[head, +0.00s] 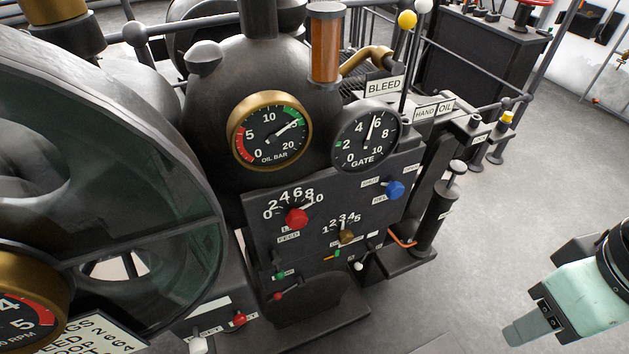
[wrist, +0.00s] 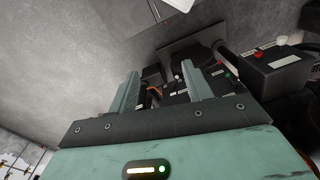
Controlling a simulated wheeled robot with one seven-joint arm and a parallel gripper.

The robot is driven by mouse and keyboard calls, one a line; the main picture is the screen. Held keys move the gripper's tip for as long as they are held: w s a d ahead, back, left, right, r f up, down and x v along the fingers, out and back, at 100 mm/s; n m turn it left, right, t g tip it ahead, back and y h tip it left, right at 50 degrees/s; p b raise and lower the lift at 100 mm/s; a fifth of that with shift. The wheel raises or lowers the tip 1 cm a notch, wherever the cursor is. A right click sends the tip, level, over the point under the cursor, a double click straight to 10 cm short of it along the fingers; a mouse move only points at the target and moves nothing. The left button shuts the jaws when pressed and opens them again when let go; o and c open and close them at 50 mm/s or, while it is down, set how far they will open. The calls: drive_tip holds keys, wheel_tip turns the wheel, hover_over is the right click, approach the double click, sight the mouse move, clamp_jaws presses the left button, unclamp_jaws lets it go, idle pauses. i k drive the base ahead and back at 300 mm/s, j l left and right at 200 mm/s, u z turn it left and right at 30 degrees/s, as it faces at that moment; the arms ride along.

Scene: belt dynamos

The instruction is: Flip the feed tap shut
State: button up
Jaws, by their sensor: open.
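A dark control panel (head: 325,245) stands below the two dials in the head view. It carries a red knob (head: 297,218) with a plate that seems to read FEED, a blue knob (head: 395,190), a brass knob (head: 346,237) and small levers lower down. Which of these is the feed tap I cannot tell; the small labels are too blurred. My gripper (head: 530,325) is at the lower right of the head view, well apart from the panel, over bare floor. In the wrist view my gripper (wrist: 160,88) is open and empty, with dark machinery beyond its fingers.
A large flywheel guard (head: 190,230) fills the left. A black hand oil pump (head: 435,215) stands right of the panel, with railings and a dark cabinet (head: 480,60) behind. A box with red and white buttons (wrist: 275,70) shows in the wrist view. The grey floor (head: 510,210) at right is clear.

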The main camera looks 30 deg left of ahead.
sight(275, 258)
drive_tip(key=k+j+u, duration=0.1)
drive_tip(key=u, duration=0.3)
drive_tip(key=j+u, duration=0.2)
drive_tip(key=u, duration=0.15)
drive_tip(key=j+u, duration=0.2)
drive_tip(key=u, duration=0.2)
drive_tip(key=k+j, duration=0.05)
